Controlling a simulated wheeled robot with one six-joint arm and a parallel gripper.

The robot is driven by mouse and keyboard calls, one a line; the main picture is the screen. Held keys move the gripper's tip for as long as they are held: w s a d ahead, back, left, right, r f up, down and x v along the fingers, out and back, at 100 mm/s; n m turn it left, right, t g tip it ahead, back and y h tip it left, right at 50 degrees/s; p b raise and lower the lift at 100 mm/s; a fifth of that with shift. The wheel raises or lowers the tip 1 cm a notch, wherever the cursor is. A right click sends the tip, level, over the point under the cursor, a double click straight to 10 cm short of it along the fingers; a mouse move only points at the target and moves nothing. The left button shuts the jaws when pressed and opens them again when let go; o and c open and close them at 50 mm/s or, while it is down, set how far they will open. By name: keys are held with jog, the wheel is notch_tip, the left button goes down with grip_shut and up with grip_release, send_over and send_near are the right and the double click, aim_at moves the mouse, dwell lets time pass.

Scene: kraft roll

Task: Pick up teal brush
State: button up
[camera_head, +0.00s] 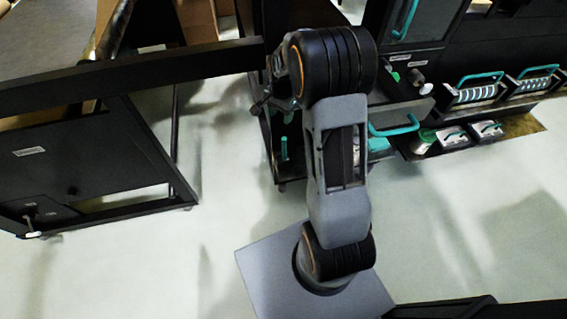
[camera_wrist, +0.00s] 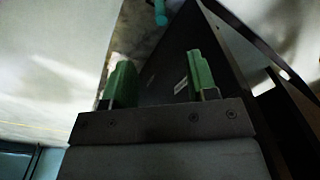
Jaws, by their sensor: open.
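My gripper (camera_wrist: 158,84) shows in the wrist view with two green fingers set wide apart. It is open, and nothing shows between the fingers except a dark panel behind them. In the head view my arm hides most of the gripper. A small teal piece (camera_wrist: 160,12) shows at the top of the wrist view, beyond the fingers and apart from them. I cannot tell whether it is the brush. In the head view a thin teal upright piece (camera_head: 284,148) stands in the dark cart left of my arm; I cannot tell whether it is the brush either.
A dark workbench frame (camera_head: 90,150) stands at the left. Dark drawers with teal handles (camera_head: 395,129) stand right of my arm. Bins with teal handles (camera_head: 480,78) sit on the right shelf. The pale floor (camera_head: 470,230) is clear at the lower right.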

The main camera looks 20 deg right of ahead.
jog(key=m+b, duration=0.1)
jog(key=b, duration=0.1)
send_over(284, 143)
jog(key=w, duration=0.1)
notch_tip(284, 143, down, 11)
jog(key=shift+f, duration=0.15)
jog(key=shift+d+f, duration=0.2)
jog(key=shift+f, duration=3.15)
grip_shut()
